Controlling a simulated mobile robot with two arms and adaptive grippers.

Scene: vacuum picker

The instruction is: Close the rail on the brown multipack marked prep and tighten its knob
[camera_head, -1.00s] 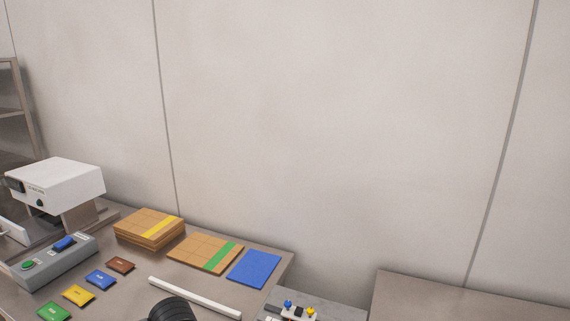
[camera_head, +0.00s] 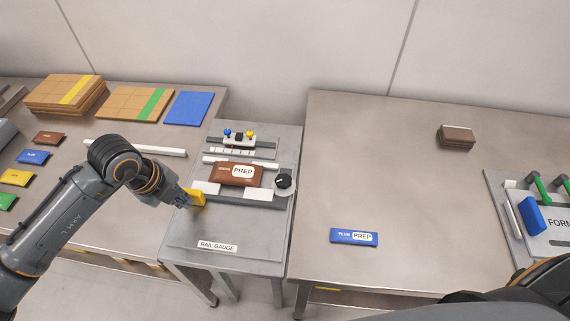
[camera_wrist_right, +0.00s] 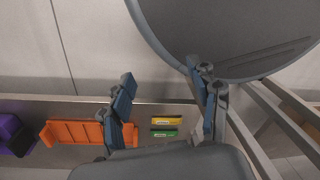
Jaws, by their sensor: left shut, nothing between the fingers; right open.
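The brown multipack (camera_head: 224,179) with a white PREP label lies on the grey rail gauge (camera_head: 190,231) in the head view. A pale bar runs behind it; white blocks and a dark grey rail (camera_head: 264,203) lie along its front. My right gripper (camera_wrist_right: 163,95) is open and empty in the right wrist view, away from the gauge.
A blue PREP pack (camera_head: 354,237) lies on the right table, with a small brown stack (camera_head: 456,138) behind. A form fixture (camera_head: 548,222) stands at far right. Coloured packs and boards lie on the left table. The wrist view shows an orange crate (camera_wrist_right: 75,132).

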